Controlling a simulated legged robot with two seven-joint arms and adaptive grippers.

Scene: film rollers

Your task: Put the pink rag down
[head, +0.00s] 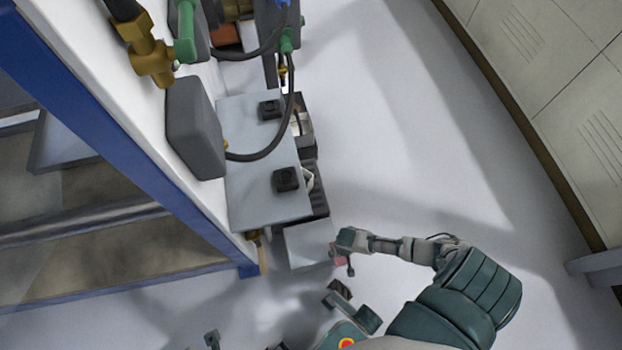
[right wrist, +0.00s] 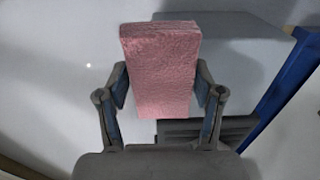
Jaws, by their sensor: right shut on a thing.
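The pink rag (right wrist: 158,68) is a thick, folded, block-shaped cloth. In the right wrist view it stands up between the two fingers of my right gripper (right wrist: 161,86), which is shut on it from both sides. In the head view my right gripper (head: 347,246) is at lower centre, close to the right edge of a light grey box top (head: 307,244). Only a small pink piece of the rag (head: 339,261) shows there, partly hidden by the gripper. I cannot tell whether the rag touches the box. My left gripper is not clearly in view.
A white and blue rack (head: 115,125) stands at left with a grey panel (head: 262,165), black knobs, brass fittings and a dark hose (head: 289,95). Pale cabinets (head: 560,75) line the right side. The floor (head: 410,130) between them is clear.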

